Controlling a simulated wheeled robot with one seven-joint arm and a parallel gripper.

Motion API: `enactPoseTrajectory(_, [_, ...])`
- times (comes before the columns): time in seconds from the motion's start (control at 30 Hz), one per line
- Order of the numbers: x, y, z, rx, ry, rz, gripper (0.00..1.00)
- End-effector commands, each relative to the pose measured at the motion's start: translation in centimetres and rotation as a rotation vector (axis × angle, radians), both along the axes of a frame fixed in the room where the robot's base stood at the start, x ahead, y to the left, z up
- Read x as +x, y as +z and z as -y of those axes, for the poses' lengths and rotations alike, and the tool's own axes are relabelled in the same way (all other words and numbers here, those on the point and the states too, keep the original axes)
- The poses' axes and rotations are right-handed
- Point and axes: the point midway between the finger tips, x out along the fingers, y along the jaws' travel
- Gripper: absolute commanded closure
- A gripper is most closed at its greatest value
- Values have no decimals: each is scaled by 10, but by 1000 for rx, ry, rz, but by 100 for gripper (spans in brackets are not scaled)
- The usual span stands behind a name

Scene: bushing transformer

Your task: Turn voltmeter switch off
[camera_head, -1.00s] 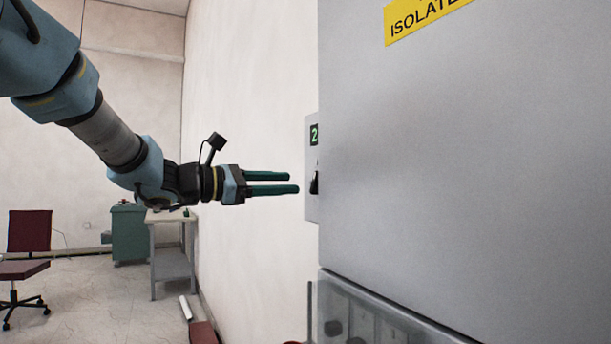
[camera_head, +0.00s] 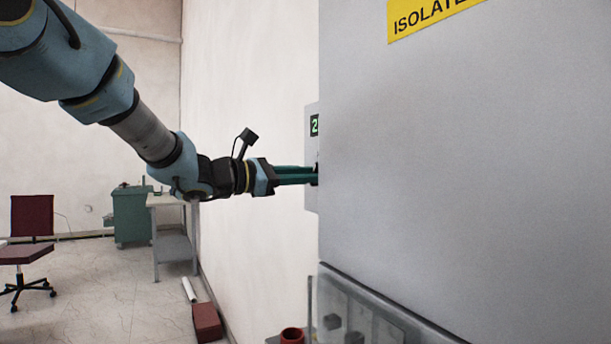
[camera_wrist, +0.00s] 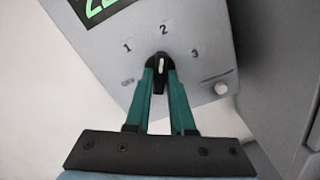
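The voltmeter switch (camera_wrist: 161,63) is a black rotary knob with a white mark, on a light grey panel (camera_wrist: 200,70) labelled 1, 2 and 3. The mark points up towards 2. My gripper (camera_wrist: 161,76) has its two green fingers on either side of the knob, with the black handle filling the gap between their tips. In the head view my gripper (camera_head: 315,176) reaches the panel (camera_head: 312,200) from the left. The knob there is mostly hidden by the fingertips and the cabinet edge.
A green digital display (camera_wrist: 98,8) sits above the switch and a round white button (camera_wrist: 221,88) to its lower right. A large grey cabinet (camera_head: 460,180) stands close on the right. A red container (camera_head: 292,335) is below. Open room lies on the left.

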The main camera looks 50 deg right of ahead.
Motion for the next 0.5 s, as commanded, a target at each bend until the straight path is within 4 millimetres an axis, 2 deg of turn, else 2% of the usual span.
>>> enactPoseTrajectory(0.03, [0,0,0,0,0,0,85])
enactPoseTrajectory(0.17, [0,0,0,0,0,0,100])
enactPoseTrajectory(0.5, [0,0,0,0,0,0,100])
